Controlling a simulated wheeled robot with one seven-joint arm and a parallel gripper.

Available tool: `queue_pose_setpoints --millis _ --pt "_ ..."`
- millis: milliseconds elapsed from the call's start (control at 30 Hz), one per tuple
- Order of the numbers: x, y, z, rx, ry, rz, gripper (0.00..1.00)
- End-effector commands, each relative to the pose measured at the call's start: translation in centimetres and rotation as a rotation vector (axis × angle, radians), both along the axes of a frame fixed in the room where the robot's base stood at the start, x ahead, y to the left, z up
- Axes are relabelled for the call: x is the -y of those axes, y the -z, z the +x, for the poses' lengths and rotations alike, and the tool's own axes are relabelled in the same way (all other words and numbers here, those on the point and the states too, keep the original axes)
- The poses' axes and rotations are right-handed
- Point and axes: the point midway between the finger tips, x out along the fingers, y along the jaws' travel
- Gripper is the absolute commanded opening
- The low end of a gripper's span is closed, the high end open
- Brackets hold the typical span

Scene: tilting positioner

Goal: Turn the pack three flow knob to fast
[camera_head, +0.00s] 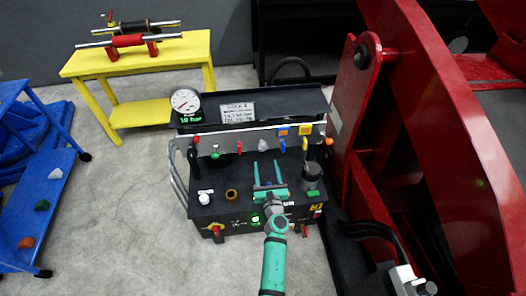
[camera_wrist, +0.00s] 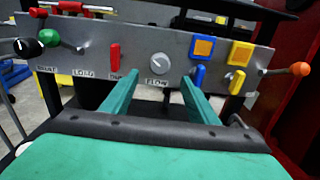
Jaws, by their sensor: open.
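The flow knob (camera_wrist: 160,62) is a small grey round knob with a pale pointer mark. It sits on the grey front panel (camera_wrist: 140,42) above a FLOW label (camera_wrist: 157,82); its setting is too small to read. My green gripper (camera_wrist: 159,78) is open, and its fingers point at the panel, one to each side of the knob in the picture. They look short of the panel and nothing is between them. In the head view my gripper (camera_head: 267,166) is over the black pack, in front of the panel; the knob is hard to make out there.
A red handle (camera_wrist: 114,57) is left of the knob; blue and yellow handles (camera_wrist: 198,76) are to its right. An orange ball lever (camera_wrist: 300,69) sticks out right. A gauge (camera_head: 185,101) and sign (camera_head: 237,112) stand above. A red machine (camera_head: 430,120) is close on the right.

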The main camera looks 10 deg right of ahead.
Motion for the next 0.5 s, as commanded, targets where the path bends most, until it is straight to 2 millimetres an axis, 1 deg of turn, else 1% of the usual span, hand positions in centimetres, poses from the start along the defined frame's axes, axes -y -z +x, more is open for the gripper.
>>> queue_pose_setpoints --millis 33,300,500 --pt "0.0 -0.1 0.9 0.001 0.000 0.001 0.54" --pt "-0.1 -0.1 5.3 0.002 -0.001 0.004 0.54" --pt "-0.1 -0.1 7.7 0.001 -0.002 0.003 0.54"
